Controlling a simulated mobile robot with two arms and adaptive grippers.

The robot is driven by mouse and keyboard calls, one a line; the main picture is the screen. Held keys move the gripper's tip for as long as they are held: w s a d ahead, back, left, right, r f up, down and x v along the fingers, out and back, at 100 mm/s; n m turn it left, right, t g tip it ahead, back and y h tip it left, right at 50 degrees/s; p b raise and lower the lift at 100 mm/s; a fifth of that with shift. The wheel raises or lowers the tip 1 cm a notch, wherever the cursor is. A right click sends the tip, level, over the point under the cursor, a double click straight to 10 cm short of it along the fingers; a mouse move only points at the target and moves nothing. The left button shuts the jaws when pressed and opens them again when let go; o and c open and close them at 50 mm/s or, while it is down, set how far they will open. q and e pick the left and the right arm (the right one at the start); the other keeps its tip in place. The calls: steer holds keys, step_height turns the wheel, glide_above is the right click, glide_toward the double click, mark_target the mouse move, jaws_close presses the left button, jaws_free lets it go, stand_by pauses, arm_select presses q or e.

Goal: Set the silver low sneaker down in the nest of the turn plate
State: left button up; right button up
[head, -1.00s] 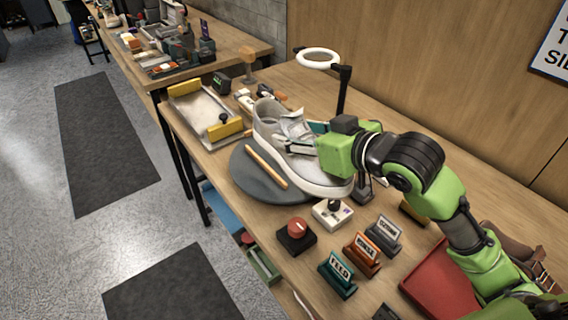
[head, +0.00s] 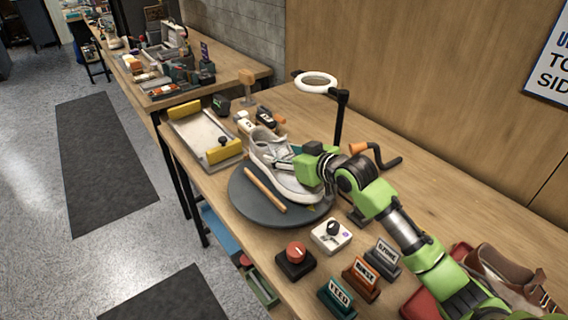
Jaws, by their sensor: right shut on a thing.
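The silver low sneaker (head: 262,152) is at the turn plate (head: 245,207), toe toward the front right. It appears on or just above the plate; the contact under its sole is hidden. A tan bar (head: 265,190) lies along the plate on the sneaker's left side. My right gripper (head: 285,160) reaches in from the right and is shut on the sneaker near its opening; the fingertips are partly hidden. The nest is mostly covered by the sneaker. My left gripper is not in view.
A ring lamp (head: 316,82) stands behind the plate, with a crank (head: 378,156) to its right. A tray with yellow blocks (head: 203,140) is at left. A red button (head: 296,252), a dial box (head: 331,236) and labelled signs (head: 361,279) stand in front. A brown shoe (head: 510,275) is at right.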

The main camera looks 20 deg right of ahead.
steer(key=shift+f+p, duration=0.3)
steer(key=shift+f, duration=1.2)
steer(key=o, duration=1.4)
steer(key=shift+s, duration=0.1)
steer(key=b+v, duration=0.1)
steer(key=v, duration=1.1)
